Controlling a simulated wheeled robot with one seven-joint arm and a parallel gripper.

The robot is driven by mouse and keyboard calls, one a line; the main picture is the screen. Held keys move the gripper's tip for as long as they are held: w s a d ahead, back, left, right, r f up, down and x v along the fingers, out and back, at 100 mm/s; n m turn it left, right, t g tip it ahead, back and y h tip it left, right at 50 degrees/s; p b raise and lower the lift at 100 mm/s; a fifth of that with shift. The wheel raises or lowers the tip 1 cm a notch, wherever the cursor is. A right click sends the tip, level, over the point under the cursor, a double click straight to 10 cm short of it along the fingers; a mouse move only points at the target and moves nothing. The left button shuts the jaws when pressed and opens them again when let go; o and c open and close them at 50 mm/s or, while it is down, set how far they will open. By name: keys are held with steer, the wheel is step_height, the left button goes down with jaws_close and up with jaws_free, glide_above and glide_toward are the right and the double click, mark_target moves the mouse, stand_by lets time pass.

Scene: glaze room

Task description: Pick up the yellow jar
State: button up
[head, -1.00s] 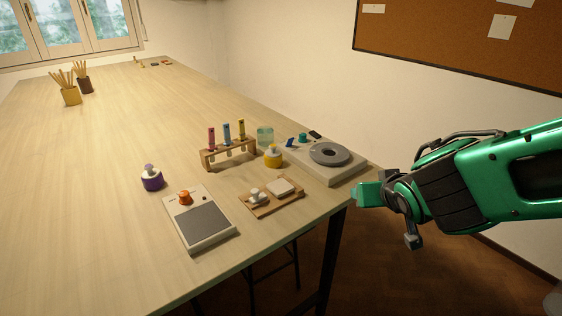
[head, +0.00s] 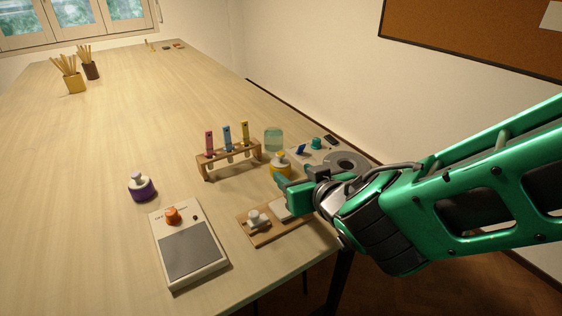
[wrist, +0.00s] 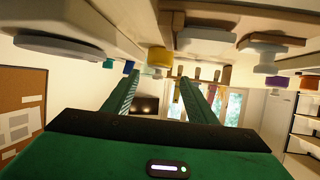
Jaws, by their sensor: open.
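The yellow jar (head: 280,168), with a white top and yellow knob, stands upright on the table behind my gripper's fingertips in the head view. In the upside-down wrist view the yellow jar (wrist: 160,57) shows beyond the fingers, roughly in line with the gap between them. My gripper (head: 284,182) is open and empty, low over the table and a little short of the jar. Its two green fingers show apart in the wrist view (wrist: 158,80). I cannot tell the exact distance from fingers to jar.
A grey wheel device (head: 346,162) is right.

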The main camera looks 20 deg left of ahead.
mark_target(282, 162)
steer(key=x, duration=0.5)
steer(key=shift+w, duration=0.25)
steer(key=shift+x, duration=2.85)
steer(key=shift+a+r, duration=0.1)
steer(key=shift+r, duration=0.05)
steer(key=c, duration=0.9)
steer(key=shift+c, duration=0.4)
steer(key=shift+r, duration=0.15)
